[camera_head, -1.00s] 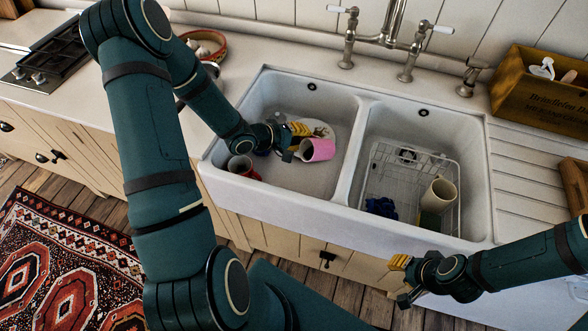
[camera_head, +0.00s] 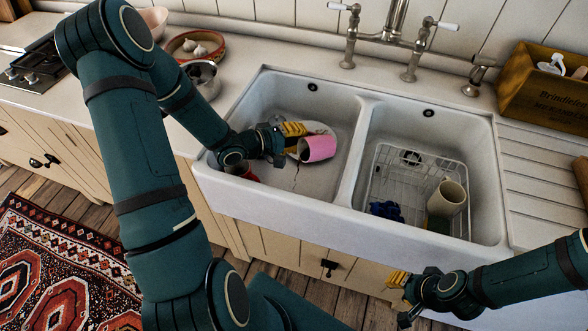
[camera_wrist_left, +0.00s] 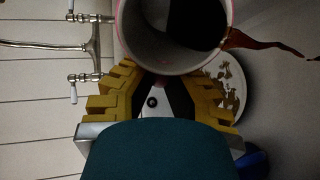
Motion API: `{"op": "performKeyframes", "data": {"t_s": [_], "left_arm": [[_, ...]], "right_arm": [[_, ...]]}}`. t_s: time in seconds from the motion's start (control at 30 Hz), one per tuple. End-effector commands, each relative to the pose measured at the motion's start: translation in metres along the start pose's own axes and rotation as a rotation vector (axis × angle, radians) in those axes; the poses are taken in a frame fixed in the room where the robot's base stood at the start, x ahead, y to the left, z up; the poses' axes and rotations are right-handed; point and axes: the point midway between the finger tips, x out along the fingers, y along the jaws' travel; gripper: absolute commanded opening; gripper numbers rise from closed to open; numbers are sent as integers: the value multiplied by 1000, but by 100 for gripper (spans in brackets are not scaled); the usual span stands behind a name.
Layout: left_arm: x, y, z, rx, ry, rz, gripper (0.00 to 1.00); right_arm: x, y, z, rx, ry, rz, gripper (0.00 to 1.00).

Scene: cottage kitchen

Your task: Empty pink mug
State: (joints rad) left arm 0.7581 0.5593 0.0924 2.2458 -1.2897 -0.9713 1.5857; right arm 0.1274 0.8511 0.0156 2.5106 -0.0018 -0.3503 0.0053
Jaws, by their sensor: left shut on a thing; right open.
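The pink mug (camera_head: 318,148) is tilted on its side over the left basin (camera_head: 341,123) of the sink. My left gripper (camera_head: 291,137) is shut on it. In the left wrist view, the mug (camera_wrist_left: 127,50) shows its open mouth between the yellow fingers (camera_wrist_left: 165,85), with dark liquid inside. A reddish-brown stream (camera_wrist_left: 265,42) runs out over its rim; a thin dark streak of it (camera_head: 296,173) shows below the mug in the head view. My right gripper (camera_head: 402,299) is open and empty in front of the sink.
A plate with brown bits (camera_wrist_left: 228,90) lies in the left basin, with a red mug (camera_head: 247,173) partly hidden by my arm. The right basin holds a wire rack (camera_head: 393,165), a cream mug (camera_head: 450,196) and a dark blue thing (camera_head: 386,210). Taps stand behind.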

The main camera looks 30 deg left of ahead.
Motion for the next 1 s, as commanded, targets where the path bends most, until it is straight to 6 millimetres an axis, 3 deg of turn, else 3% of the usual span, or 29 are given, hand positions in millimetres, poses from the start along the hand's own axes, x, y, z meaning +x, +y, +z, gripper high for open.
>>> {"op": "performKeyframes", "data": {"t_s": [0.17,0.5,1.0], "left_arm": [[-7,-4,0,0,1,68,0],[-12,-2,0,-1,0,103,0],[-17,12,0,-2,-1,164,0]], "right_arm": [[20,7,0,-2,4,0,34],[25,9,-2,-2,9,0,34],[18,7,-1,-2,7,0,34]]}}
